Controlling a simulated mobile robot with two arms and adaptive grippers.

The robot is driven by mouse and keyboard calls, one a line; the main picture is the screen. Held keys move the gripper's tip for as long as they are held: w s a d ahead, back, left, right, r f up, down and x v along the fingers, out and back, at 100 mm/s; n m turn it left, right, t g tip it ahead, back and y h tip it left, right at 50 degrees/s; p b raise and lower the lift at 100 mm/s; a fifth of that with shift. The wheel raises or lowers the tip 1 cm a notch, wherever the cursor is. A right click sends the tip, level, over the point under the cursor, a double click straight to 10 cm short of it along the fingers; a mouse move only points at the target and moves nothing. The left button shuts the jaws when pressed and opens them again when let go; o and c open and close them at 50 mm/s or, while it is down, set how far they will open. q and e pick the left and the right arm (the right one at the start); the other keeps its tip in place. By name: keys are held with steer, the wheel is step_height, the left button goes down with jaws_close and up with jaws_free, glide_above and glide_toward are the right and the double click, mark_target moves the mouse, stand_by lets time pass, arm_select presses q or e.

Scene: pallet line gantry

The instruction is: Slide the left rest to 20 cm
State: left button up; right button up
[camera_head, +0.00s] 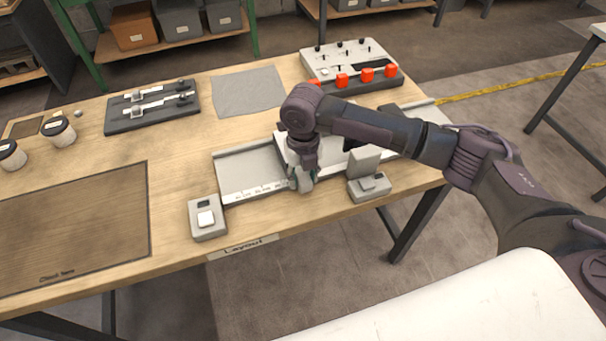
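A grey rail bed (240,165) with a printed scale (255,190) along its front edge lies at the middle of the bench. The scale marks are too small to read. A pale block (283,150), which looks like the left rest, stands on the bed and is partly hidden by my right arm. A second grey block (363,160) stands to its right. My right gripper (301,186) points down at the bed's front edge, close to the pale block. I cannot tell whether its fingers are closed on anything. My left gripper is out of view.
Grey button boxes stand at the bed's left front (208,218) and right front (369,187). Behind are a panel with red knobs (350,65), a grey cloth (248,90) and a dark fixture (152,107). Lidded cups (59,132) and a brown mat (75,228) lie left.

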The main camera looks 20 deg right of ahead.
jaws_close()
steer(key=a+p, duration=0.1)
steer(key=a, duration=0.3)
steer(key=shift+a, duration=0.4)
steer(key=o, duration=0.5)
jaws_free()
steer(key=shift+d, duration=0.1)
step_height(320, 180, up, 12)
